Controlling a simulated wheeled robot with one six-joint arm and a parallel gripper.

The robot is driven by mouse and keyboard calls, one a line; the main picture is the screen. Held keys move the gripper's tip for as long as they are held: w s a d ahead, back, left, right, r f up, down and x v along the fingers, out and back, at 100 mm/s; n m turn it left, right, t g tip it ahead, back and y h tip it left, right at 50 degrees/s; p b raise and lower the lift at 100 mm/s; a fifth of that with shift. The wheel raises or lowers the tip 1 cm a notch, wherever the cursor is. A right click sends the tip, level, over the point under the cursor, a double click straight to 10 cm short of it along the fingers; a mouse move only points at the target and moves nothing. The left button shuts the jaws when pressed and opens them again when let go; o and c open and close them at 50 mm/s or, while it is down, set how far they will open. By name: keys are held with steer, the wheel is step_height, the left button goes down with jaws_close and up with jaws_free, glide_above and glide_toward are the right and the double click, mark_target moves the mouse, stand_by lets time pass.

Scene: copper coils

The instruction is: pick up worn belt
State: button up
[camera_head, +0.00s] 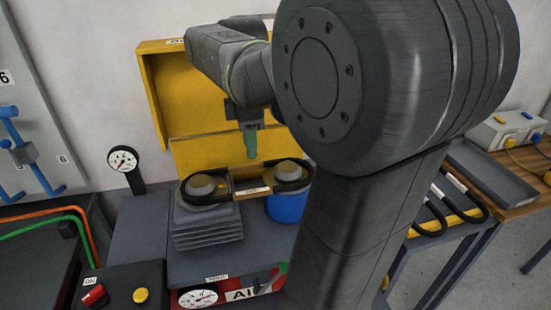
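A black belt (293,187) loops around two grey pulleys, a left one (203,186) and a right one (289,170). It is the likely worn belt, but I cannot read a label that says so. My gripper (250,150) points down above the space between the pulleys, nearer the right one. It looks apart from the belt. Only one green finger shows clearly, so its opening cannot be judged. Nothing visible hangs from it.
A yellow open case (155,95) stands behind the pulleys. A blue cylinder (287,207) is under the right pulley. More black belts (468,211) lie on a rack at the right. A gauge (123,159) and a control box (122,290) stand left. My arm hides the centre right.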

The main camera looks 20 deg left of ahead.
glide_above(253, 191)
step_height(253, 191, down, 8)
steer(key=shift+s+f, duration=0.1)
steer(key=shift+f, duration=0.15)
step_height(253, 191, down, 5)
steer(key=shift+f, duration=0.1)
steer(key=shift+c, duration=0.5)
jaws_close()
